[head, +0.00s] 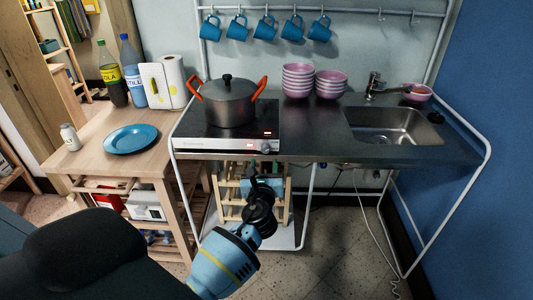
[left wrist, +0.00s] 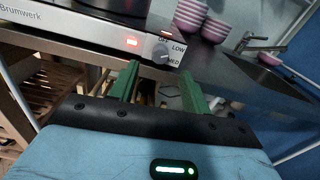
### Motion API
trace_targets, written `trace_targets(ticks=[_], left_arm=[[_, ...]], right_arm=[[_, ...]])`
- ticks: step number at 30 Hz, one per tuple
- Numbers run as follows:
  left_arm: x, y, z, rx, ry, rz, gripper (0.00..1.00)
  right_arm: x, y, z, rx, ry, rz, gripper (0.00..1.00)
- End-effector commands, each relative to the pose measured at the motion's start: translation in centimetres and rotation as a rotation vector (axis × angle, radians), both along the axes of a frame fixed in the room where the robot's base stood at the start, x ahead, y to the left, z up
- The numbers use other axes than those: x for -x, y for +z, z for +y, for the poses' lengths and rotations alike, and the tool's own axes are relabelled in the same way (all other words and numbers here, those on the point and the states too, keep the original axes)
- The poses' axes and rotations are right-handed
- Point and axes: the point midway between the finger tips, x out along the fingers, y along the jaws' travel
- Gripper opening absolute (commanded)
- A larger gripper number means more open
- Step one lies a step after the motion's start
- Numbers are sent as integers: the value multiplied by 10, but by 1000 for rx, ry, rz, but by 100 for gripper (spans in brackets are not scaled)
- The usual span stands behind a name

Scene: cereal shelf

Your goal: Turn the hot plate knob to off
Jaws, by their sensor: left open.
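The hot plate (head: 210,144) sits on the counter, with a grey pot (head: 228,102) with orange handles on top. Its knob (head: 266,147) is at the right of its white front panel. In the left wrist view the knob (left wrist: 160,51) shows beside a lit red display (left wrist: 132,42) and the labels LOW and MED; another label above is partly legible. I cannot clearly tell the knob's pointer direction. My left gripper (head: 262,172) is just below and in front of the knob. In the left wrist view its green fingers (left wrist: 160,72) are apart and empty, either side below the knob.
A sink (head: 395,127) and pink bowls (head: 298,81) are to the right on the counter (head: 315,132). A wooden table with a blue plate (head: 130,139), bottles and paper towel stands left. Blue mugs (head: 265,28) hang above. A wooden rack stands under the counter.

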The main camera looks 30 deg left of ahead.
Motion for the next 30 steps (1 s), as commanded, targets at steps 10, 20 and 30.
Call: trace_targets(ticks=[10,20,30], left_arm=[[-42,-1,27,0,1,0,47],[-52,0,32,1,0,-1,47],[-51,0,32,1,0,-1,20]], right_arm=[[0,-7,-1,2,3,6,36],[-1,-6,0,-1,0,3,36],[-3,-5,3,-7,-8,1,36]])
